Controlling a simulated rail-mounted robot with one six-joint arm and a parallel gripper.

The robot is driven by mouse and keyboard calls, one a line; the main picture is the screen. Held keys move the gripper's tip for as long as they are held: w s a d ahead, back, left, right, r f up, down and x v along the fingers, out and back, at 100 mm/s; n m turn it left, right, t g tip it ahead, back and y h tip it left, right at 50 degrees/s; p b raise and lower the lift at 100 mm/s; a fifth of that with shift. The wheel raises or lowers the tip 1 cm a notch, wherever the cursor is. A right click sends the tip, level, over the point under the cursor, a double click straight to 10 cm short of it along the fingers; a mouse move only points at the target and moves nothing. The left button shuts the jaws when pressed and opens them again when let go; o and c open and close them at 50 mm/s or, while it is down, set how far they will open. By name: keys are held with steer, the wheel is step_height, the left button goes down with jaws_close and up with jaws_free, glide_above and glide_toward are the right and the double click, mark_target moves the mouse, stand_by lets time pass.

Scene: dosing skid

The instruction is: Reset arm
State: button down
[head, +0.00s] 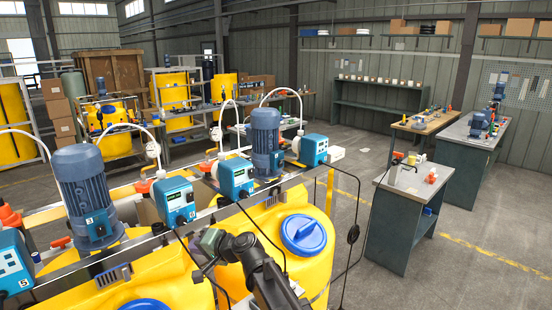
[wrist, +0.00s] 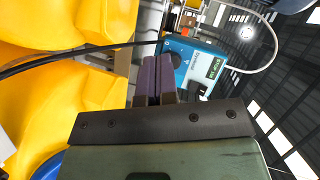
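My gripper (wrist: 158,62) shows in the wrist view with its two purple-grey fingers side by side and close together. I see nothing held between them. Beyond the fingertips is a blue dosing pump (wrist: 195,65) with a small green display; I cannot tell whether they touch. In the head view my dark arm reaches up from the bottom centre, and its end is over the yellow tanks, near the front rail of the skid. The fingers are too small to make out clearly there.
Yellow tanks with blue lids (head: 303,235) stand below and beside my arm. Blue motors (head: 267,142) and pumps (head: 236,178) line the skid. A black cable (head: 352,234) hangs at the right. Dark cables also cross the wrist view. A workbench (head: 408,185) stands right, beyond open floor.

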steer(key=s+d+f+g+h+b, duration=0.1)
steer(key=s+d+f+h+b, duration=0.3)
steer(key=d+f, duration=0.4)
steer(key=s+d+f+g+h+b, duration=0.2)
steer(key=s+d+f+h, duration=0.3)
steer(key=d, duration=1.6)
steer(key=s+d+f+g+h+b, duration=0.2)
steer(key=s+d+f+h+b, duration=0.2)
steer(key=s+d+f, duration=0.4)
steer(key=d+f+b, duration=0.1)
steer(key=d+f, duration=0.2)
steer(key=d, duration=0.3)
steer(key=shift+d+f+h+b, duration=0.15)
steer(key=shift+f+h+b, duration=0.15)
steer(key=shift+f+b, duration=0.1)
